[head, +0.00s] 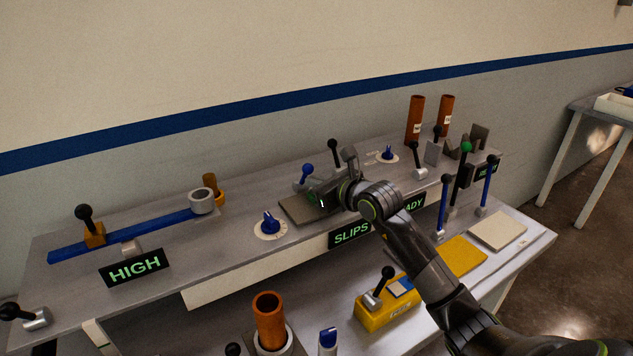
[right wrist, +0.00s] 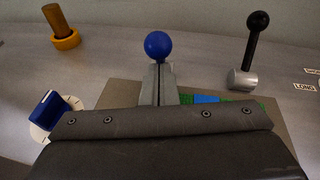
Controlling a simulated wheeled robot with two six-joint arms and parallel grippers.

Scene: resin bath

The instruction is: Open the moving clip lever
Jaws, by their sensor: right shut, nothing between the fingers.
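A lever with a blue ball knob (head: 306,169) stands by the grey plate (head: 292,209) behind the SLIPS sign; no label on it reads as the moving clip. My right gripper (head: 318,192) is over that plate, close to the blue knob. In the right wrist view its fingers (right wrist: 158,72) are shut together and empty, and the blue knob (right wrist: 158,46) shows just beyond their tips. I cannot tell whether they touch it. The knob's stem is hidden behind the fingers. Green and blue pieces (right wrist: 205,98) lie on the plate, partly hidden by the gripper. My left gripper is not in view.
A black-knobbed lever (right wrist: 254,40) stands to the right of the blue knob, and a blue dial (head: 269,223) to the left. Orange tubes (head: 415,118) stand at the back right. A yellow block (head: 388,305) and upright levers (head: 487,180) stand near my right arm.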

